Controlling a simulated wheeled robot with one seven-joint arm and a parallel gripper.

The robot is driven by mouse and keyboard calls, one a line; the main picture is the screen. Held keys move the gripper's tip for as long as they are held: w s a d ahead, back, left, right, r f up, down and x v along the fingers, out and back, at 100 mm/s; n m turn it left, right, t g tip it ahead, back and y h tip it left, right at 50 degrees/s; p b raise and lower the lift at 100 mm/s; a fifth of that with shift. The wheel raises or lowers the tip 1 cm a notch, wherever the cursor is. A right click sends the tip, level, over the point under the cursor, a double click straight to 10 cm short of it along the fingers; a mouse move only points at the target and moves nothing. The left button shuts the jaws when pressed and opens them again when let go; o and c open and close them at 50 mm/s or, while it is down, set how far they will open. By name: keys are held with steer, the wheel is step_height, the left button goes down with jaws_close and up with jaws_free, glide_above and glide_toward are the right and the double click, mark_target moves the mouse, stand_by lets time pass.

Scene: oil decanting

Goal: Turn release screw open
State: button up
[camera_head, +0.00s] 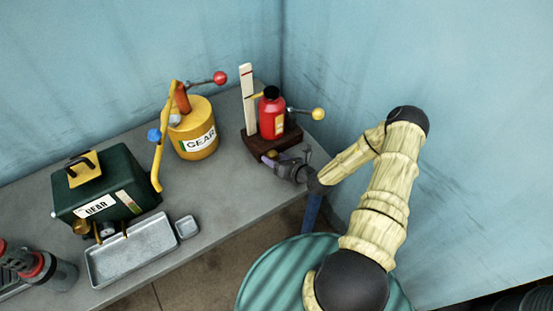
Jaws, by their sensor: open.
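A red jack-like bottle (272,118) with a black cap stands on a dark brown block (285,141) near the right end of the grey bench. A lever with a yellow ball knob (318,114) sticks out to its right. My gripper (276,162) is low at the front of the block, reaching in from the right, with its jaws open. A small purple piece (267,159) shows at its fingertips, by the block's front edge; I cannot tell whether it is the release screw or whether the jaws touch it. No other release screw can be made out.
A yellow GEAR can (197,138), a dark green GEAR box (112,184), a metal tray (133,250) and a small dish (187,227) are left on the bench.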

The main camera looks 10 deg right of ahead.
steer(key=b+v, duration=0.3)
steer(key=v, duration=1.4)
steer(key=shift+s, duration=0.25)
